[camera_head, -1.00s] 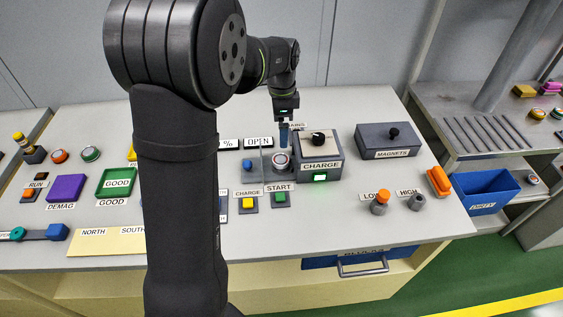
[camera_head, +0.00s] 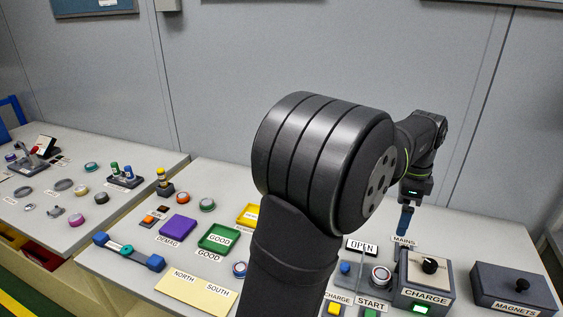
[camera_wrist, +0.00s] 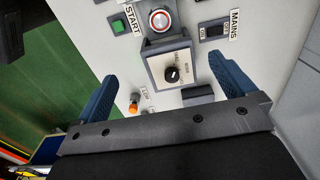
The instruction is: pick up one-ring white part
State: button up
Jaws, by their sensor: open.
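I cannot single out a one-ring white part for certain. A round part with a white top and a red ring (camera_head: 381,275) sits in the charging fixture left of the CHARGE box, and it also shows in the wrist view (camera_wrist: 159,19). A round blue and white part (camera_head: 240,269) lies on the bench left of my arm; its rings are too small to tell. My gripper (camera_head: 404,222) hangs above the back of the bench, behind the CHARGE box. In the wrist view its blue fingers (camera_wrist: 163,70) are wide apart with nothing held between them.
The CHARGE box (camera_head: 427,280) with a black knob and the MAGNETS box (camera_head: 515,290) stand at right. The green GOOD tray (camera_head: 219,238), purple DEMAG block (camera_head: 177,228) and NORTH/SOUTH plate (camera_head: 197,292) lie at left. A second bench (camera_head: 45,240) at far left holds several round parts.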

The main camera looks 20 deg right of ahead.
jog(key=shift+c, duration=0.4)
jog(key=c, duration=0.5)
jog(key=n+g+h, duration=0.2)
jog(key=n+h, duration=0.2)
send_near(381, 273)
jog(key=shift+x, duration=4.55)
